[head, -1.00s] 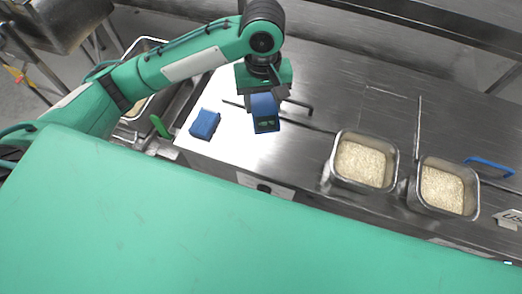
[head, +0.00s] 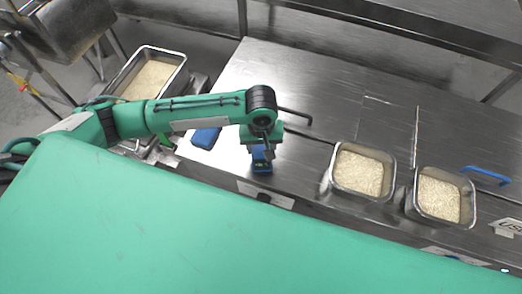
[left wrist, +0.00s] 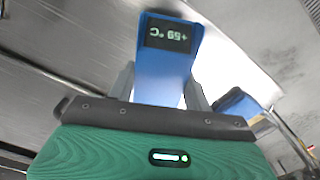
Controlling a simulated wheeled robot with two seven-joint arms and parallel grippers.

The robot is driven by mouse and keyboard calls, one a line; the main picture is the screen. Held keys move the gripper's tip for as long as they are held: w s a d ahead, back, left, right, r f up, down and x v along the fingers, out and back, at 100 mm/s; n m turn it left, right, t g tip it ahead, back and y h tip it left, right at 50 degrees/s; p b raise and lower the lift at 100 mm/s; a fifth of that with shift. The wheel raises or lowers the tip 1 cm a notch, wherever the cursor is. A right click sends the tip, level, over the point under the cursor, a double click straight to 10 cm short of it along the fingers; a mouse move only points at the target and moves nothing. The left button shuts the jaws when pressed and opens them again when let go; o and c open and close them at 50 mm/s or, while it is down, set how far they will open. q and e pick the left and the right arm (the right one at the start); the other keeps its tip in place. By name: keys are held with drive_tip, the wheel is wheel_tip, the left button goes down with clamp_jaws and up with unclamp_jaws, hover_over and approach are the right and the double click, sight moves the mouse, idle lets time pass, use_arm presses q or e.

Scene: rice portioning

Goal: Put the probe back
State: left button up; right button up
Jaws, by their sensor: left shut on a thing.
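The probe is blue with a small display. My left gripper (head: 262,148) is shut on the probe (head: 261,166), over the steel counter near its front edge. In the left wrist view the probe (left wrist: 165,65) sits between the two fingers of my left gripper (left wrist: 160,92), and its display reads +59 °C upside down. A second blue block (head: 205,137), perhaps the probe's holder, is on the counter left of the gripper, partly behind my left arm. It also shows in the left wrist view (left wrist: 236,104), apart from the probe. My right gripper is not in view.
Two steel pans of rice (head: 335,185) (head: 412,207) are set in the counter (head: 340,80) at the right. Another rice pan (head: 178,66) stands at the left beyond my arm. A blue handle (head: 487,175) lies far right. The back of the counter is clear.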

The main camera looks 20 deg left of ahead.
sight(261, 147)
use_arm(q)
wheel_tip(261, 147, down, 4)
drive_tip(key=shift+r, duration=0.2)
drive_tip(key=shift+f, duration=0.15)
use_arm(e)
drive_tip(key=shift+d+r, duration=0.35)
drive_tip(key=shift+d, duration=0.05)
use_arm(q)
drive_tip(key=o, duration=1)
drive_tip(key=shift+c, duration=0.2)
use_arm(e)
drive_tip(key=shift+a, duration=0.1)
use_arm(q)
drive_tip(key=shift+r, duration=0.45)
wheel_tip(261, 147, up, 10)
drive_tip(key=shift+r+b, duration=0.25)
drive_tip(key=shift+b, duration=0.75)
drive_tip(key=shift+r, duration=0.35)
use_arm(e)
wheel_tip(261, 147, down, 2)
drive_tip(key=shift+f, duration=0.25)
